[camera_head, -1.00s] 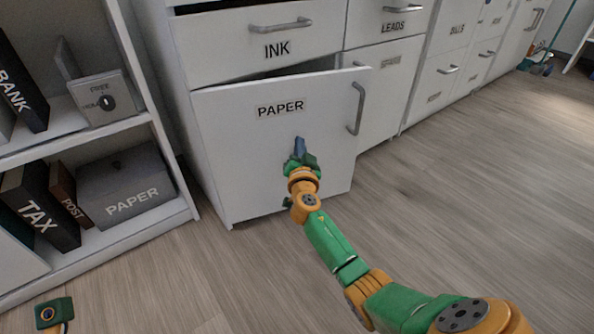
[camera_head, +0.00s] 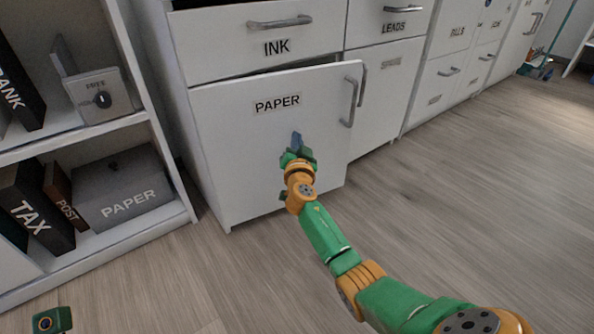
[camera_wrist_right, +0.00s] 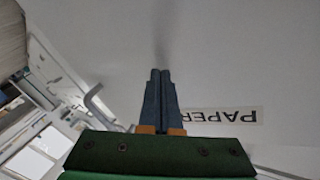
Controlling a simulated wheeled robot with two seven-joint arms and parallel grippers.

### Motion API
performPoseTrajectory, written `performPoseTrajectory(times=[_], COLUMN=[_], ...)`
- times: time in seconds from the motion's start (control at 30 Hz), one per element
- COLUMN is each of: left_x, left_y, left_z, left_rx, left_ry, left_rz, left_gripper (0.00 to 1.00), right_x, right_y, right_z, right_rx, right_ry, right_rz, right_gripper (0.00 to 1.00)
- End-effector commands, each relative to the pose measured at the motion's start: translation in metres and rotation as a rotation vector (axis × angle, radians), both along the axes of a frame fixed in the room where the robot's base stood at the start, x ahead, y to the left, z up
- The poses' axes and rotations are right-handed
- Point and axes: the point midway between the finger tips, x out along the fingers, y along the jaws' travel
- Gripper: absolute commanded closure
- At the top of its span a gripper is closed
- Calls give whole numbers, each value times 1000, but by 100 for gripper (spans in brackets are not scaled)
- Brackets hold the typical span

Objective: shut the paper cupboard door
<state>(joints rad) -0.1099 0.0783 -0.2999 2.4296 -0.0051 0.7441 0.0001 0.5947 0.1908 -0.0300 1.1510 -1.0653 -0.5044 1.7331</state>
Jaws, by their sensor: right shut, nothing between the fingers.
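The white paper cupboard door (camera_head: 235,160), labelled PAPER, stands a little ajar below the INK drawer. A dark gap shows along its top edge, and its free right edge stands out from the cabinet. Its grey bar handle (camera_head: 350,102) is near that edge. My right gripper (camera_head: 296,138) is shut and empty, its blue fingertips at the door's front face below the label. In the right wrist view the closed fingers (camera_wrist_right: 160,75) point at the white door face (camera_wrist_right: 225,60), beside the upside-down PAPER label (camera_wrist_right: 225,115). Whether they touch is hard to tell. My left gripper's fingers are out of view.
An open shelf (camera_head: 110,235) on the left holds binders and a grey PAPER box (camera_head: 125,190). Another cupboard door (camera_head: 385,100) is at the right. The wooden floor in front is clear.

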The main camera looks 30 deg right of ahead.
Motion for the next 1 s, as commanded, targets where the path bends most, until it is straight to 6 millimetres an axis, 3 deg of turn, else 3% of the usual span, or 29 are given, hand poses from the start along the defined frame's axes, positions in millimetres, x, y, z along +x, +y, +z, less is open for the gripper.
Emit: performPoseTrajectory(times=[0.63, 0.77, 1.0], left_x=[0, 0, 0], left_y=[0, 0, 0], left_z=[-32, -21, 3], left_rx=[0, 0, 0], left_ry=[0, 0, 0], left_rz=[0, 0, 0], left_gripper=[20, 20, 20], right_x=[24, 18, -10], right_y=[-2, -3, -4], right_z=[-2, 3, 3], right_rx=[0, 0, 1], right_ry=[0, 1, 2], right_rz=[1, 1, 0], right_gripper=[100, 100, 100])
